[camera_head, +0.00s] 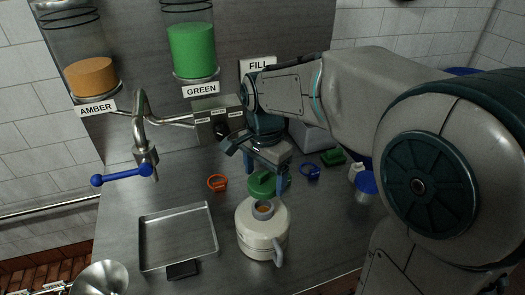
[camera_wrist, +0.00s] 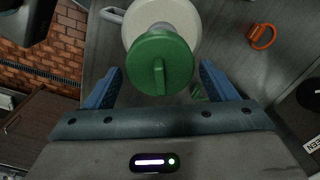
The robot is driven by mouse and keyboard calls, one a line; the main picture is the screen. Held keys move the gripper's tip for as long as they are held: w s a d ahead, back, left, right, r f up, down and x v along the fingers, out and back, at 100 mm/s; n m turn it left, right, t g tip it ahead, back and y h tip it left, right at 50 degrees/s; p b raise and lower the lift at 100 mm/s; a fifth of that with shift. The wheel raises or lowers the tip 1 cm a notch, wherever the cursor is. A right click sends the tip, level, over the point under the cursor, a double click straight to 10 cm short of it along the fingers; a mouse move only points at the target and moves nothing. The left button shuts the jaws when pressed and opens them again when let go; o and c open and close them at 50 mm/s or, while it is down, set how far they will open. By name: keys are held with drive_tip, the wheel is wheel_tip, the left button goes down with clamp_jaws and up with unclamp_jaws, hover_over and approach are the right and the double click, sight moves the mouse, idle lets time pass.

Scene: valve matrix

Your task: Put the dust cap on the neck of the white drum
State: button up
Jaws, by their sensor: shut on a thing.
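The white drum (camera_head: 262,232) stands upright on the steel worktop, with a grey handle and an open grey neck (camera_head: 263,208); orange shows inside the neck. The round green dust cap (camera_head: 264,186), with a raised grip bar, is held between the blue fingers of my gripper (camera_head: 267,178). In the head view the cap shows just beyond the neck, apart from it.
A shallow metal tray (camera_head: 180,206) lies left of the drum. An orange ring-shaped piece (camera_head: 217,182) and a blue one (camera_head: 310,171) lie on the worktop. A blue-handled tap (camera_head: 122,177) hangs at the left. A blue-lidded container (camera_head: 366,185) stands at the right.

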sight(264, 191)
drive_tip(key=shift+w, duration=0.4)
drive_tip(key=shift+s, duration=0.1)
drive_tip(key=shift+s, duration=0.1)
drive_tip(key=shift+a, duration=0.1)
drive_tip(key=shift+f, duration=0.2)
drive_tip(key=shift+f+b, duration=2.2)
drive_tip(key=shift+f, duration=0.6)
drive_tip(key=shift+f+b, duration=1.05)
drive_tip(key=shift+f, duration=0.4)
drive_tip(key=o, duration=0.9)
drive_tip(key=shift+o, duration=0.2)
